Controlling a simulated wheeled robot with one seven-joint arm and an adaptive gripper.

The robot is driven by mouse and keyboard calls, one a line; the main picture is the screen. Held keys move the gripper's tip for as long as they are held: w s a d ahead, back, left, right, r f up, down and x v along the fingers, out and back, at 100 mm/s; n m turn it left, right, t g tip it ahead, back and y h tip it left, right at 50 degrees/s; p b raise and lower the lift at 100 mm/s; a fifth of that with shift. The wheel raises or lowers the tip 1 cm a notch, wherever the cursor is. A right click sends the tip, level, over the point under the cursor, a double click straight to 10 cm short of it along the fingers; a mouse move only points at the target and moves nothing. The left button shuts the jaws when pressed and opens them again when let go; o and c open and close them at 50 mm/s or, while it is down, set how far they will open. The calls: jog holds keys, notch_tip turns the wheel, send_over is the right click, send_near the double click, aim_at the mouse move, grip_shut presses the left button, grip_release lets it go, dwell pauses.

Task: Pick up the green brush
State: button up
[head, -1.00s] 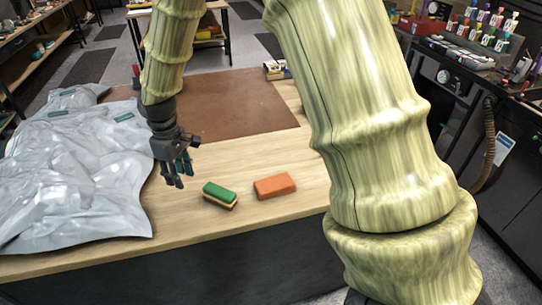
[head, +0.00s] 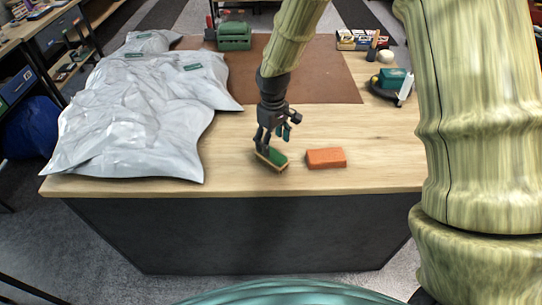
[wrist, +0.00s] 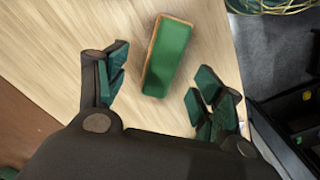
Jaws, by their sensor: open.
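The green brush (head: 277,157), a green block on a tan base, lies on the wooden table near its front edge. My gripper (head: 270,144) is just above and over the brush in the head view, hiding part of it. In the wrist view the brush (wrist: 168,58) lies between and slightly beyond the spread fingers of my open gripper (wrist: 158,92). Both fingers look apart from the brush, with wood showing on each side. The exact height gap is hard to tell.
An orange block (head: 326,158) lies close to the right of the brush. Crumpled silver-grey bags (head: 140,110) cover the table's left side. A brown mat (head: 330,80) lies behind. A teal-topped item (head: 392,80) stands at the back right. Bare wood (head: 385,165) is free at the right.

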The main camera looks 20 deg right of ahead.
aim_at(271, 151)
jog(key=shift+a+f+p, duration=0.15)
jog(key=shift+f+p, duration=0.4)
jog(key=shift+f, duration=0.2)
jog(key=shift+a+f+p, duration=0.1)
jog(key=shift+f+p, duration=0.45)
jog(key=shift+f, duration=1.3)
jog(key=shift+c, duration=0.4)
jog(key=c, duration=1.1)
jog(key=shift+r, duration=0.15)
jog(key=shift+c, duration=0.2)
